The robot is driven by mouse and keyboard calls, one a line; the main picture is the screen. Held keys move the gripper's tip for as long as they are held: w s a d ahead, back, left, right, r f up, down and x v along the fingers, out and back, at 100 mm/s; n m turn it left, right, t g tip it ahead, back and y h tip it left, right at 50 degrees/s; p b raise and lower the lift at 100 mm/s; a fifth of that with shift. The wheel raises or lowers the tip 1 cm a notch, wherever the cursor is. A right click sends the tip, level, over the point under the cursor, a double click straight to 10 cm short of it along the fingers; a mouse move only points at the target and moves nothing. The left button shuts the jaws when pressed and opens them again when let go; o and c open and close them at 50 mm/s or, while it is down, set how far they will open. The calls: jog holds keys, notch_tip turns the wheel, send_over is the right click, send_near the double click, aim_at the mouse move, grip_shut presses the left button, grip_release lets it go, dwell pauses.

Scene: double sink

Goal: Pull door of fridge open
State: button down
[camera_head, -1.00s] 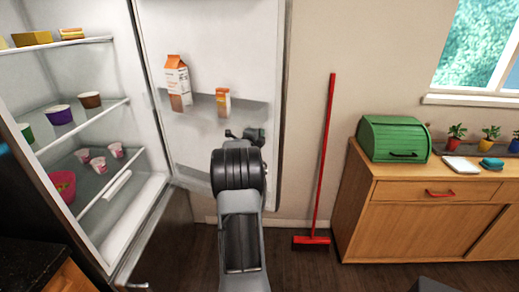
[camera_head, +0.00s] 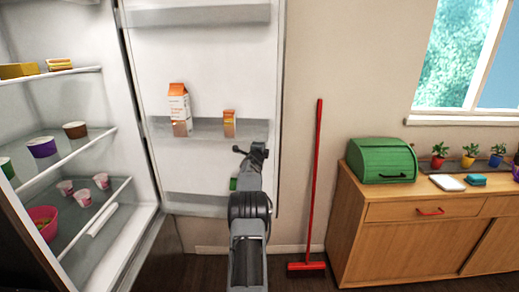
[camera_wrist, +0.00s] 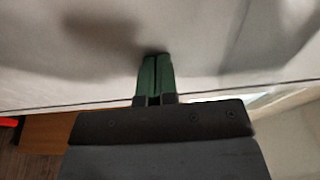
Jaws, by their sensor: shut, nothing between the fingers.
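The fridge (camera_head: 108,180) is on the left in the head view, with its door (camera_head: 205,60) standing wide open. The white inner side of the door faces me, and its shelves hold an orange-and-white carton (camera_head: 179,103) and a small orange box (camera_head: 229,122). My gripper (camera_head: 233,184) is in front of the door's lower part, near its free edge. In the wrist view its green fingers (camera_wrist: 154,78) are shut together, empty, with their tips close against the white door surface (camera_wrist: 215,50). I cannot tell if they touch. The outer handle is hidden.
Inside the fridge are shelves with several cups and a pink bowl (camera_head: 42,221). A red broom (camera_head: 314,190) leans on the wall right of the door. A wooden cabinet (camera_head: 400,240) with a green bread box (camera_head: 382,160) stands at the right.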

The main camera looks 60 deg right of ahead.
jog(key=shift+d, duration=0.35)
dwell(0.4)
jog(key=s+b+v, duration=0.1)
jog(key=b+v, duration=0.9)
jog(key=v, duration=0.3)
jog(key=shift+s, duration=0.5)
jog(key=shift+a, duration=0.15)
